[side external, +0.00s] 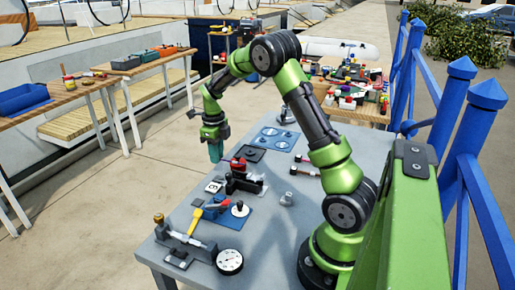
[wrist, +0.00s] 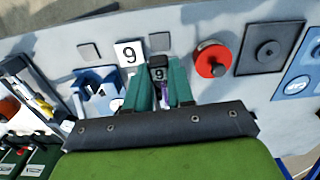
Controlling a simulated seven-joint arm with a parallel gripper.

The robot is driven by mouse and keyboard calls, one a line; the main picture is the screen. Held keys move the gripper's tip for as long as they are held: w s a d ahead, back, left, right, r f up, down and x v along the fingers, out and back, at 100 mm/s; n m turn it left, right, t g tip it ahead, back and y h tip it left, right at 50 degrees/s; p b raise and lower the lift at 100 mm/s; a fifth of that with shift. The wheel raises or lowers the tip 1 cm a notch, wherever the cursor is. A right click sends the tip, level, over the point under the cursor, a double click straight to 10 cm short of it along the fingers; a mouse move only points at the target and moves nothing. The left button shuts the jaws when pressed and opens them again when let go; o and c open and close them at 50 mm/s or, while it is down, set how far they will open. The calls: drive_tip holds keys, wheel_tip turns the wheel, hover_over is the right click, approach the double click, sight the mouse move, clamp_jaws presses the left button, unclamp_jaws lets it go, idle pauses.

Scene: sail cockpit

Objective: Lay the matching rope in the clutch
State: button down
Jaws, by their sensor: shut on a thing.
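My gripper (side external: 215,152) is above the far left part of the grey table, with its teal fingers pointing down. In the wrist view, its fingers (wrist: 164,85) are closed around a narrow purple and pale piece (wrist: 166,92), which looks like the rope. A dark block marked 9 (wrist: 158,72) shows between the fingertips; I cannot tell whether it is held or lies below. A white card marked 9 (wrist: 130,53) lies just left of it. I cannot make out the clutch for certain; the fingers hide part of that area.
A red-topped drum (wrist: 213,59) and a dark square plate (wrist: 269,49) lie right of the fingers. A blue bracket (wrist: 97,88) is on the left. A round gauge (side external: 230,262) and a yellow-headed tool (side external: 195,221) are near the table's front.

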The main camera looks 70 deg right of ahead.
drive_tip(key=shift+m, duration=0.3)
drive_tip(key=shift+f, duration=1.4)
drive_tip(key=shift+f, duration=2.05)
drive_tip(key=c, duration=0.9)
unclamp_jaws()
drive_tip(key=shift+o, duration=1.2)
drive_tip(key=shift+a, duration=0.15)
drive_tip(key=shift+o, duration=0.3)
